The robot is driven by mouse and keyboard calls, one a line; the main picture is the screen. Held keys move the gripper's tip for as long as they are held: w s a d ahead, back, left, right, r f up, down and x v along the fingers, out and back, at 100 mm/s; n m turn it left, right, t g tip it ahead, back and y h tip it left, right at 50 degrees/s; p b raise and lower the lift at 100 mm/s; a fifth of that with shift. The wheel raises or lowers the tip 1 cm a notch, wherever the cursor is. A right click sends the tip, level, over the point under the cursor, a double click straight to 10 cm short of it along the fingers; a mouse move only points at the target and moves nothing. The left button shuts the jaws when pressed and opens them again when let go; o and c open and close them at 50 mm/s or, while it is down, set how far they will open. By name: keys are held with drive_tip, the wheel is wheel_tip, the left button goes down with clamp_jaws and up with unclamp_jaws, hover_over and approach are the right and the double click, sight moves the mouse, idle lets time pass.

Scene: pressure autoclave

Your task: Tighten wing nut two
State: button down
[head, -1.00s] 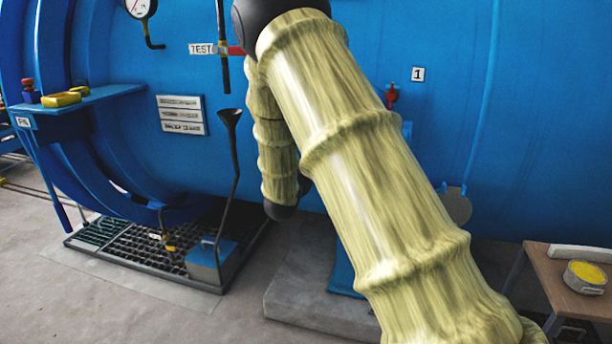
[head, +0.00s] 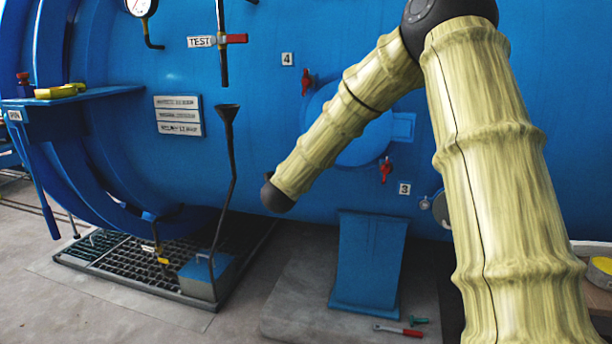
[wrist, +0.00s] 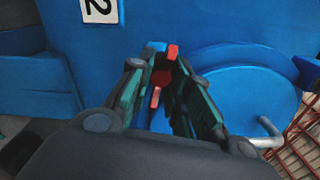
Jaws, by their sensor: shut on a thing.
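In the wrist view, the number 2 label (wrist: 99,10) shows rotated on the blue door, up and left of my gripper (wrist: 160,72). My gripper's green-sided fingers are shut on a red wing nut, wing nut two (wrist: 172,52). One red wing shows beyond the fingertips and another between the fingers; its middle is in shadow. In the head view, my gripper and wing nut two cannot be made out.
In the head view, red wing nuts stand beside labels 4 (head: 287,59) and 3 (head: 404,188) on the blue vessel. A ledge (head: 100,93) juts out at left. A funnel pipe (head: 229,150) rises from a floor grate (head: 115,262). A red-handled tool (head: 400,330) lies on the floor slab.

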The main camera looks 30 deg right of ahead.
drive_tip(key=shift+f+m+b, duration=0.15)
drive_tip(key=shift+m+b, duration=3.65)
drive_tip(key=shift+b, duration=0.8)
drive_tip(key=shift+f+m+b, duration=0.15)
drive_tip(key=shift+m+b, duration=3.65)
drive_tip(key=shift+b, duration=0.8)
drive_tip(key=shift+w+a, duration=0.1)
drive_tip(key=c, duration=1.3)
unclamp_jaws()
drive_tip(key=shift+r, duration=0.1)
drive_tip(key=v, duration=1.2)
